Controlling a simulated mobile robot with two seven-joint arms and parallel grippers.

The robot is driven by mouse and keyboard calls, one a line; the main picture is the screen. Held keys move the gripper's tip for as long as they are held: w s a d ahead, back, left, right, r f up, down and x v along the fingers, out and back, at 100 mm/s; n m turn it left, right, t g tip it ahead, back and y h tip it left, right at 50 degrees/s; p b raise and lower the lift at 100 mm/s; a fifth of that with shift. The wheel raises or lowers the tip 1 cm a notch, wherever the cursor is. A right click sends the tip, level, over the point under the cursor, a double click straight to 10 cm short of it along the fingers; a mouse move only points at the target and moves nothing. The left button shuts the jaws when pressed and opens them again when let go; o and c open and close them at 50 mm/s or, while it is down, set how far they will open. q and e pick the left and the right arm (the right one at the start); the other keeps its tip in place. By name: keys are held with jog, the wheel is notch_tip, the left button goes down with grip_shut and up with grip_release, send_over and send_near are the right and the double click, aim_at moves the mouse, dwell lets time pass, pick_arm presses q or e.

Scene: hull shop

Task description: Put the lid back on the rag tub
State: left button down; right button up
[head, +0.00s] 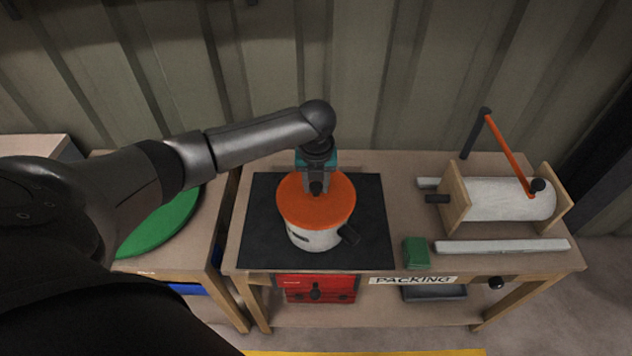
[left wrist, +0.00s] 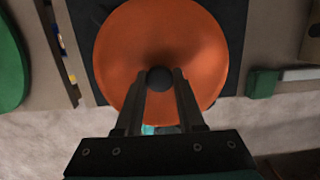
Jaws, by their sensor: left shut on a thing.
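The orange lid (head: 316,208) is on top of the white rag tub (head: 315,238), covering its mouth; I cannot tell if it is fully seated. The tub stands upright on a black mat (head: 265,240) on the bench, its dark handle pointing to the lower right. My left gripper (head: 316,187) comes down from above and is shut on the lid's dark knob. In the left wrist view the lid (left wrist: 160,40) fills the middle, with the knob (left wrist: 159,79) between the fingertips. The tub is hidden beneath the lid there. My right gripper is not in view.
On the bench's right are a white roll in a wooden holder (head: 455,199) with an orange-armed crank, a green block (head: 416,252) and a pale bar (head: 500,246). A green disc (head: 165,225) lies on the left table. A red box (head: 316,288) sits below the bench top.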

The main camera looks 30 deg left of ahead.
pick_arm(q)
jog(key=shift+f+p, duration=0.2)
jog(key=shift+p, duration=0.7)
dwell(1.9)
jog(key=shift+c, duration=2.2)
grip_release()
jog(key=shift+o, duration=0.3)
jog(key=o, duration=0.4)
jog(key=shift+r+p, duration=3.55)
jog(key=shift+p, duration=0.3)
